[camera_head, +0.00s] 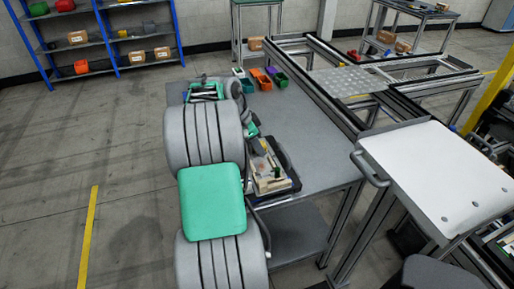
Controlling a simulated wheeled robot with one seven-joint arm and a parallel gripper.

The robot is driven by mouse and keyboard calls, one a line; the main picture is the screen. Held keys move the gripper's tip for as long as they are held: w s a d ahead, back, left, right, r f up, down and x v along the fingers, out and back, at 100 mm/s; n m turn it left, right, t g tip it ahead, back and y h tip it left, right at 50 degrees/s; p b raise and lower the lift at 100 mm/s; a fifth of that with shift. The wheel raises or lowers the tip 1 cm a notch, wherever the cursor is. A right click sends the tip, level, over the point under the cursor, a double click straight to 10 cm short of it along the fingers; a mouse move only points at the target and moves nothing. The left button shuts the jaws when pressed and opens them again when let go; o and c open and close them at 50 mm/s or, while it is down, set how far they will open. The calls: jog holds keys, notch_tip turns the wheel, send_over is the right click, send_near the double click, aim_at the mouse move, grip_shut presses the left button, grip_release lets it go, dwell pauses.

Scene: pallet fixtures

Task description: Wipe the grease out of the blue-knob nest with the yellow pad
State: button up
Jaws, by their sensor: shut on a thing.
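My arm, grey and ribbed with a green cap, fills the middle of the view and covers part of the grey workbench (315,142). My gripper (259,146) is small and partly hidden beyond the arm, low over a tray (287,188) at the bench's near end. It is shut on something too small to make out. The tray holds pale, cream and dark pieces with a small green one; I cannot tell which is a nest. I cannot pick out the yellow pad, the blue knob or any grease.
Several small bins, including an orange one (261,79), stand at the bench's far end. A teal box (206,91) with dark and white items is by the left edge. A white-topped cart (440,170) stands close at right. The middle of the bench is clear.

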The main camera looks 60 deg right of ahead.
aim_at(263, 143)
jog(key=shift+r+p, duration=0.5)
jog(key=shift+r, duration=0.65)
jog(key=shift+r, duration=0.1)
notch_tip(263, 143, up, 3)
jog(key=shift+p, duration=1.2)
